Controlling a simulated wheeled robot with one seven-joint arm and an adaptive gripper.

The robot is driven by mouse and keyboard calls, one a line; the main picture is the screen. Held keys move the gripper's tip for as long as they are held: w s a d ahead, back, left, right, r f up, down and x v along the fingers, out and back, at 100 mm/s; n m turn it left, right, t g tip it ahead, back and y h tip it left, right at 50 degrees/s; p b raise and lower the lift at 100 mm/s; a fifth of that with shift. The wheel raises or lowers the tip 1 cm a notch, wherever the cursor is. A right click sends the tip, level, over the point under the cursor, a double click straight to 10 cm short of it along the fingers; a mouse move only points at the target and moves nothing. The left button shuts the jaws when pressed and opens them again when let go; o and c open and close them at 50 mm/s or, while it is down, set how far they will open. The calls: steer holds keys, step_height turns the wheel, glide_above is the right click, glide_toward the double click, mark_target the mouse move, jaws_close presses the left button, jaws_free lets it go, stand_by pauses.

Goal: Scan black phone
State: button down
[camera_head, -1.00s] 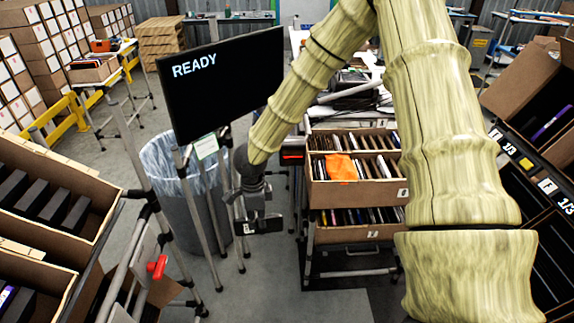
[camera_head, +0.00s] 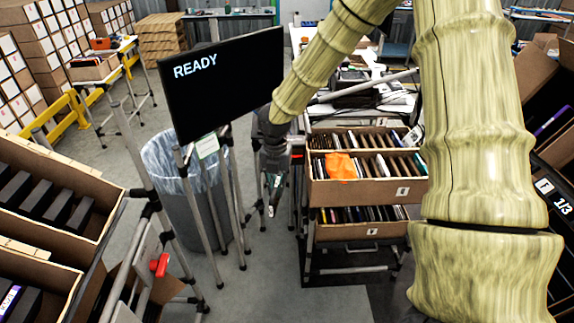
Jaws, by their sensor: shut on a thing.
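My gripper (camera_head: 273,188) hangs below the wrist, in front of the cart and to the right of the bin. It is shut on a thin dark object, which looks like the black phone (camera_head: 272,208). The phone is seen nearly edge-on and points downward, so its face cannot be made out. A black monitor (camera_head: 228,85) to the left reads "READY". A dark device with red on it, perhaps the scanner (camera_head: 298,151), shows just right of my wrist and is partly hidden by it.
A cart holds cardboard bins of upright phones (camera_head: 385,190), with an orange cloth (camera_head: 342,167) on the upper one. A lined trash bin (camera_head: 180,190) stands left. Tilted cartons of dark items stand left (camera_head: 75,240) and right (camera_head: 520,85). Metal posts stand close by.

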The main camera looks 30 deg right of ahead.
steer(key=d+r+m, duration=0.4)
steer(key=r+m, duration=0.1)
steer(key=m, duration=0.7)
steer(key=w+d+f+b, duration=0.2)
steer(key=w+d+f, duration=0.1)
steer(key=w+f, duration=0.2)
stand_by(0.4)
step_height(320, 180, up, 5)
steer(key=p, duration=0.3)
steer(key=shift+s, duration=0.1)
steer(key=shift+a+f, duration=0.1)
steer(key=shift+f, duration=0.1)
